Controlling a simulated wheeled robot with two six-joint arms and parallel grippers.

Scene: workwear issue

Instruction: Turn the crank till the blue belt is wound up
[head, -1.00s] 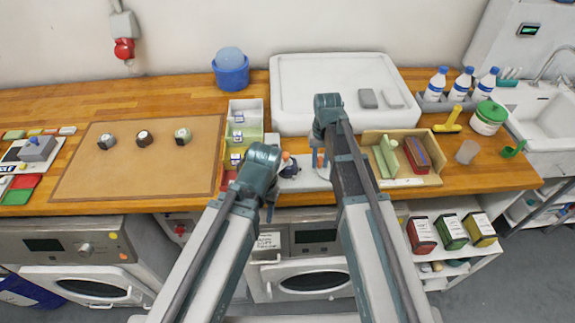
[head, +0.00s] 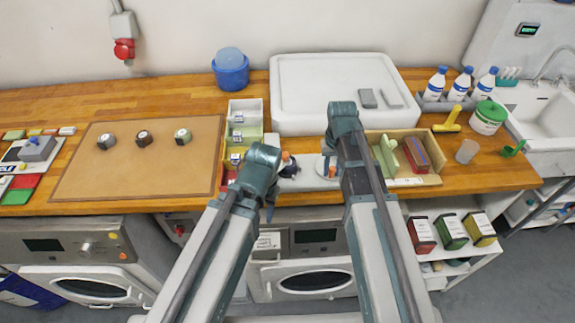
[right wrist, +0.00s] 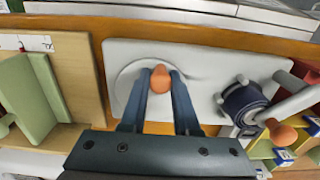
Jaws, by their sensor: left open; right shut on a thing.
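My right gripper (right wrist: 160,78) is shut on the orange crank knob (right wrist: 161,80), over a round pale disc on a light grey base plate (right wrist: 205,60). The knob also shows in the head view (head: 332,171). The dark blue belt (right wrist: 243,103) sits as a roll on a spindle on the same plate, apart from the gripper. I see no clear loose end of it. My left gripper (head: 269,213) is open at the counter's front edge, left of the plate; its fingers are small and partly hidden by its wrist.
A second orange knob (right wrist: 284,133) stands beside the roll. A wooden tray (head: 432,180) with green and red pieces lies right of the plate, and a row of bins (head: 257,106) lies left. A large white tray (head: 300,70) is behind. A brown mat (head: 150,170) lies further left.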

